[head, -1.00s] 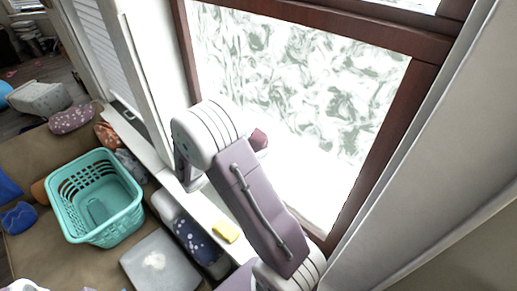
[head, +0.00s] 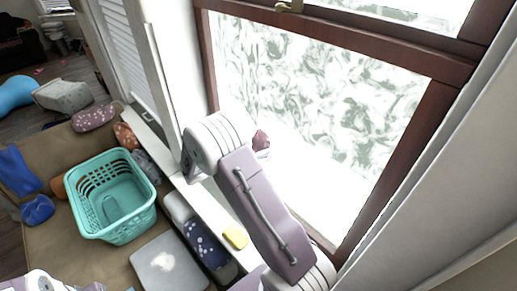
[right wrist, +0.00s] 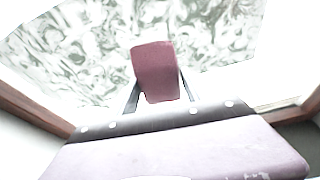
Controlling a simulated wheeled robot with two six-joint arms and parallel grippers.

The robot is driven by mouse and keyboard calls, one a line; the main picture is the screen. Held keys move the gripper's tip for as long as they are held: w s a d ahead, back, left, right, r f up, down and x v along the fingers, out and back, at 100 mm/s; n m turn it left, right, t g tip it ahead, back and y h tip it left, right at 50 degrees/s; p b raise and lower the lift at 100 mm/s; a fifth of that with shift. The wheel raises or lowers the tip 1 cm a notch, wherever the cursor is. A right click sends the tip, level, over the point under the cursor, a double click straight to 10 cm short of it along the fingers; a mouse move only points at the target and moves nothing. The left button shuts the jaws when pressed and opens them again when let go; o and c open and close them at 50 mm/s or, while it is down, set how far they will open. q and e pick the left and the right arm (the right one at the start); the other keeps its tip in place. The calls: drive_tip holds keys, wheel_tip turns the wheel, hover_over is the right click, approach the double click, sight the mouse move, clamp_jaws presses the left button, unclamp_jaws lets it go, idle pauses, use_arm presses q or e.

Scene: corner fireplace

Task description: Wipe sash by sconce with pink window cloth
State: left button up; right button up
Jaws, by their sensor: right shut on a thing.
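The window sash (head: 440,105) has a dark red-brown frame around a bright pane. Grey-white swirly smears (head: 320,75) cover the upper and right part of the pane; its lower strip (head: 310,190) looks clear white. My right gripper (right wrist: 160,90) is shut on the pink window cloth (right wrist: 155,70), a dark pink folded pad held in front of the pane. In the head view a small part of the cloth (head: 261,141) shows beside my right arm, which hides the fingers. I cannot tell whether the cloth touches the glass. My left gripper is out of view. No sconce is recognisable.
A turquoise basket (head: 115,200), a grey cushion (head: 168,262) and a dotted navy roll (head: 205,243) are at lower left. A pale curtain or wall panel (head: 440,180) borders the window on the right.

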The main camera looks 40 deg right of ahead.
drive_tip(key=shift+w+a+r+p, duration=0.1)
drive_tip(key=shift+w+r+p, duration=0.5)
drive_tip(key=shift+w, duration=0.15)
drive_tip(key=shift+w+r+p, duration=0.45)
drive_tip(key=shift+w+p, duration=0.1)
drive_tip(key=shift+w, duration=0.15)
